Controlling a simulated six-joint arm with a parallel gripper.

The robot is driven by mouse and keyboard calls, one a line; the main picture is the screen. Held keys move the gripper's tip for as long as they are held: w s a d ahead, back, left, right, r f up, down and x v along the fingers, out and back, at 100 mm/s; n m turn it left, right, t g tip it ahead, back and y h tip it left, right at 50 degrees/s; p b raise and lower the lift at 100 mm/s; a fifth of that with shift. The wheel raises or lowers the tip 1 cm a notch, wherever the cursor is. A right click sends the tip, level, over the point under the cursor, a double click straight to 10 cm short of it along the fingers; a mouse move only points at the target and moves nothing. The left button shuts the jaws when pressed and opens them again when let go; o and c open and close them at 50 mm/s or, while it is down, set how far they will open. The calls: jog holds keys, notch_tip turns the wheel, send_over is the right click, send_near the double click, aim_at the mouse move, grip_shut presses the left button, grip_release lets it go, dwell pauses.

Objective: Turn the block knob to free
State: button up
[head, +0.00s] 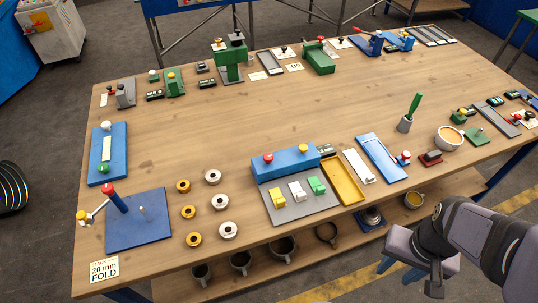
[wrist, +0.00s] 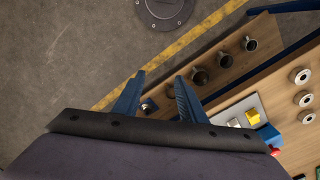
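A long blue block (head: 285,163) stands near the front middle of the bench, with a red knob (head: 268,157) and a yellow knob (head: 303,149) on top. No readable label shows which knob is the block knob or how it is set. Part of a blue block (wrist: 269,136) and a red knob (wrist: 275,152) show at the lower right of the wrist view. My gripper (head: 400,268) is off the bench's front edge at lower right, well apart from the block. In the wrist view my gripper (wrist: 158,88) has its two blue fingers spread with nothing held between them.
A grey plate (head: 278,212) with yellow, white and green pieces lies before the block. A yellow tray (head: 343,183) is beside it. Several rings lie to the left. Cups stand on the shelf (head: 180,288) below. The bench middle (head: 250,115) is clear.

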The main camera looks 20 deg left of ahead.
jog(key=shift+o, duration=0.3)
jog(key=w+a+r+m, duration=0.1)
jog(key=w+a+m, duration=0.2)
jog(key=w, duration=0.6)
jog(key=shift+w+a+r+m+y+b, duration=0.15)
jog(key=shift+a+m+y+b, duration=0.25)
jog(key=shift+a, duration=0.85)
jog(key=m+y+b, duration=0.2)
jog(key=m+y, duration=0.2)
jog(key=m, duration=1)
send_near(269, 156)
jog(key=shift+p+x, duration=1.55)
jog(key=shift+x, duration=2.45)
jog(key=shift+c, duration=0.3)
jog(key=c, duration=1)
